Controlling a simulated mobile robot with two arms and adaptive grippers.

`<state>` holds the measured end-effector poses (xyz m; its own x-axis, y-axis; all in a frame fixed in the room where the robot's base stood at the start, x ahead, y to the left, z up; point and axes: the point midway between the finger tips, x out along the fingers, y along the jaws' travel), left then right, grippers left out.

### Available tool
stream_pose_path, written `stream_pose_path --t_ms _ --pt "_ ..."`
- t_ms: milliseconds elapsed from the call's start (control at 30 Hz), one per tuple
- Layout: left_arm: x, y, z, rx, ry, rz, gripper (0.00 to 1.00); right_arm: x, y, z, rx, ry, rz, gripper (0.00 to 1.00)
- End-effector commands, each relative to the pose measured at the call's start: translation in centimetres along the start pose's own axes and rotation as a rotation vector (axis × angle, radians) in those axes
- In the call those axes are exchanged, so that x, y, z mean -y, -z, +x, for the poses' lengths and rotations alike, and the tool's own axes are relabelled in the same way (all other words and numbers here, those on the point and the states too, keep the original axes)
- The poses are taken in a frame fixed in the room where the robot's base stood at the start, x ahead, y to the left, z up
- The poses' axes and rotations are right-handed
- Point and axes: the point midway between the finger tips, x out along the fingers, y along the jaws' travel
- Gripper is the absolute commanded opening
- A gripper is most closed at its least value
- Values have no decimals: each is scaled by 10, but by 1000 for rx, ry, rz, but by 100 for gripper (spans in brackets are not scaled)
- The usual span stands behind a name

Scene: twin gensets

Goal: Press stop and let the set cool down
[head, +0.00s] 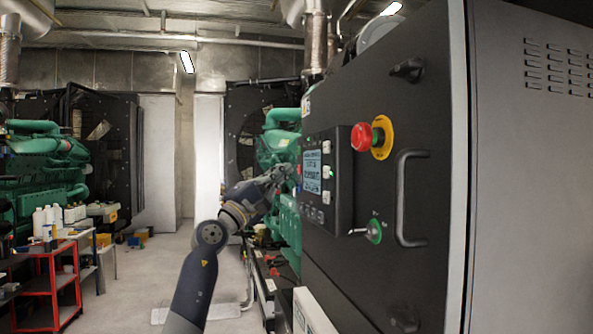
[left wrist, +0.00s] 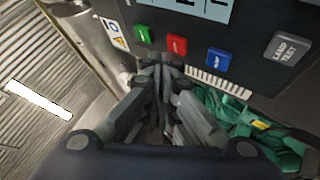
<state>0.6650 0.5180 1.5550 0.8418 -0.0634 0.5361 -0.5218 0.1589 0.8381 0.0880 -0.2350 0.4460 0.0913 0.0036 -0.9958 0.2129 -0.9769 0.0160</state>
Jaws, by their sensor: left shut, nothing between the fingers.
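The genset control panel (head: 343,205) is on the dark cabinet face, with a lit screen (head: 312,170) of text lines. In the left wrist view a red button (left wrist: 177,46) sits between a green button (left wrist: 143,34) and a blue button (left wrist: 217,60). A grey lamp test button (left wrist: 286,48) is at right. My left gripper (head: 284,172) is at the panel's left edge; in the left wrist view (left wrist: 163,78) its fingers are shut and empty, tips just below the red button. I cannot tell whether they touch the panel. My right gripper is out of view.
A red emergency-stop knob (head: 362,137) on a yellow ring (head: 383,138), a green key switch (head: 374,231) and a door handle (head: 402,200) protrude right of the panel. A red cart (head: 62,285) with bottles stands at left. The aisle floor (head: 135,285) is clear.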

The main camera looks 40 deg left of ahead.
Motion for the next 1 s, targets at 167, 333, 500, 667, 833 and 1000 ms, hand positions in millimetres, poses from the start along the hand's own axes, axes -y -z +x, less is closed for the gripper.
stream_pose_path --t_ms 167,333,500,667,833,1000 --pt "1 -1 2 -1 -1 0 0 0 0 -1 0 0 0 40" --pt "1 -1 2 -1 -1 0 0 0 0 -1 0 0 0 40" --pt "1 -2 3 0 -1 0 0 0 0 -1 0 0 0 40" --pt "2 -3 4 0 -1 0 0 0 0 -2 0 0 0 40" --pt "3 -4 5 0 0 -1 0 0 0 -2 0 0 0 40" --pt "4 -5 7 0 0 -1 0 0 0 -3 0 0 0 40"
